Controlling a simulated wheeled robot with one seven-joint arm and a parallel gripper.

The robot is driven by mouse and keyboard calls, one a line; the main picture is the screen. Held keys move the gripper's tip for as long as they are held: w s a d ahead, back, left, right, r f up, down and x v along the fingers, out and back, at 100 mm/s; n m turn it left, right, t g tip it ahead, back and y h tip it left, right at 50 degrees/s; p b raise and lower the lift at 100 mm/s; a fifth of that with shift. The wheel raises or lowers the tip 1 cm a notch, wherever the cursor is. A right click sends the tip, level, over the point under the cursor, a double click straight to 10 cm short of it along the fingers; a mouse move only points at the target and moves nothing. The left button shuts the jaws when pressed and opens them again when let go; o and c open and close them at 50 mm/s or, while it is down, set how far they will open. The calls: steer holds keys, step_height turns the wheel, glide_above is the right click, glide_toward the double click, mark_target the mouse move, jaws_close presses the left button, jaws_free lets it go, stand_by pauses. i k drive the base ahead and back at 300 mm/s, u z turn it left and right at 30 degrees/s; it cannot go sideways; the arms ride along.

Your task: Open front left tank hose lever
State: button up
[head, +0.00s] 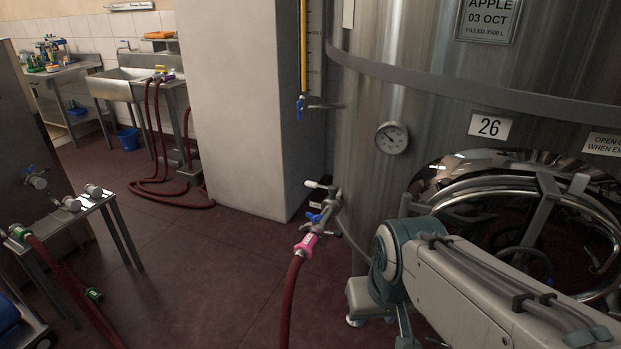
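A large steel tank (362,110) numbered 26 fills the right half of the head view. A valve (331,205) sticks out from its lower left side, with a blue lever (315,217) on it and a pale handle (317,185) just above. A pink coupling (306,243) joins the valve to a dark red hose (291,295) that hangs to the floor. Whether the lever is open or closed is hard to tell at this size. My arm reaches in from the lower right, in front of the tank and right of the valve. My gripper's fingers do not show.
A steel bench (75,215) with fittings stands at left, with another red hose (70,290). A pale pillar (232,100) stands behind the valve. A sink (128,85) and a blue bucket (129,138) are at the back. The floor (190,270) left of the valve is clear.

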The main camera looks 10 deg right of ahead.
mark_target(332, 189)
steer(key=k, duration=0.55)
steer(key=u, duration=0.9)
steer(key=i, duration=1.3)
steer(key=u, duration=0.3)
steer(key=i, duration=1.25)
steer(key=z, duration=1.2)
steer(key=i, duration=0.65)
steer(key=z, duration=0.55)
